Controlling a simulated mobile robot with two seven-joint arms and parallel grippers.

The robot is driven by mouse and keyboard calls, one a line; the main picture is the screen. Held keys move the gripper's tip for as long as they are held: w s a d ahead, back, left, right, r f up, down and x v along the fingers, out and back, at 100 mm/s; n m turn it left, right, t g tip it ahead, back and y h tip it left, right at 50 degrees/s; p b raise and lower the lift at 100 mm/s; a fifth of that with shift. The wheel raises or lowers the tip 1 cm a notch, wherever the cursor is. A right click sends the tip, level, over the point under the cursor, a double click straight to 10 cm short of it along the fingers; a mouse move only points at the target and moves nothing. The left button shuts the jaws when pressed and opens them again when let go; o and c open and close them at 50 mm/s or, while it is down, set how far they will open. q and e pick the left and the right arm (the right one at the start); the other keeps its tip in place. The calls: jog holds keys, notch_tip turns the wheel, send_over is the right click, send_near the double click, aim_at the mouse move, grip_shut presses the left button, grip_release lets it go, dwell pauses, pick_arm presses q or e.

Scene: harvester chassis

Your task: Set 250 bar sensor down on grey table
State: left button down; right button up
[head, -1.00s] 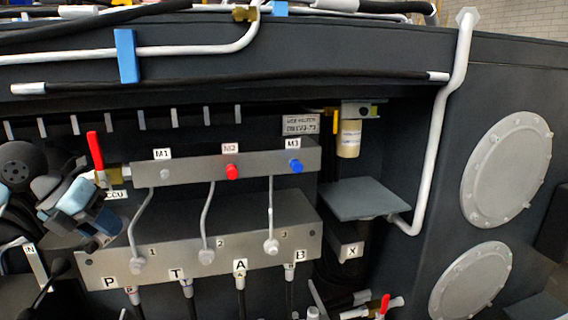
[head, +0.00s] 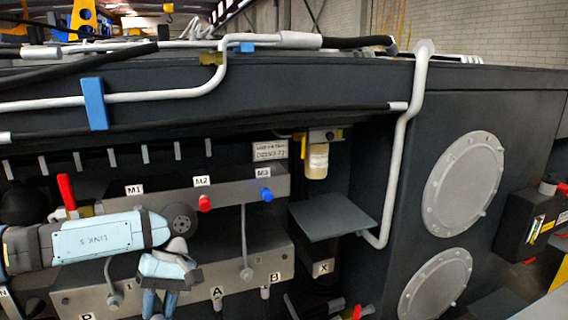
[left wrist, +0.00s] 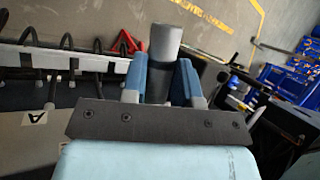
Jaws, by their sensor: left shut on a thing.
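In the left wrist view my left gripper (left wrist: 172,82) is shut on a grey cylindrical sensor (left wrist: 165,42), its blue fingers on either side of it. In the head view my left gripper (head: 160,303) points down at the bottom edge, in front of the lower grey manifold block. The sensor cannot be made out there. No grey table shows clearly. A small flat grey plate (head: 333,217) juts from the chassis to the right of the manifold and is bare. My right gripper is not in view.
The upper manifold bar carries a red cap (head: 204,202) and a blue cap (head: 265,195). A white pipe (head: 402,140) runs down right of the plate. Round covers (head: 464,185) sit on the right wall. A dark box (head: 525,222) stands at far right. Open floor (left wrist: 225,40) shows in the wrist view.

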pick_arm(q)
jog(key=m, duration=0.1)
jog(key=m+t+y, duration=0.1)
jog(key=m, duration=0.1)
jog(key=m+y+p, duration=0.1)
jog(key=shift+d+r+m, duration=0.1)
jog(key=shift+r+m, duration=0.2)
jog(key=m, duration=0.1)
jog(key=m+t+y, duration=0.1)
jog(key=shift+w+a+m+p, duration=0.1)
jog(key=shift+a+m+p, duration=0.15)
jog(key=shift+m+p, duration=0.1)
jog(key=shift+a+m+t+y, duration=0.15)
jog(key=shift+m+t+y, duration=0.25)
jog(key=shift+t, duration=0.1)
jog(key=shift+f, duration=0.1)
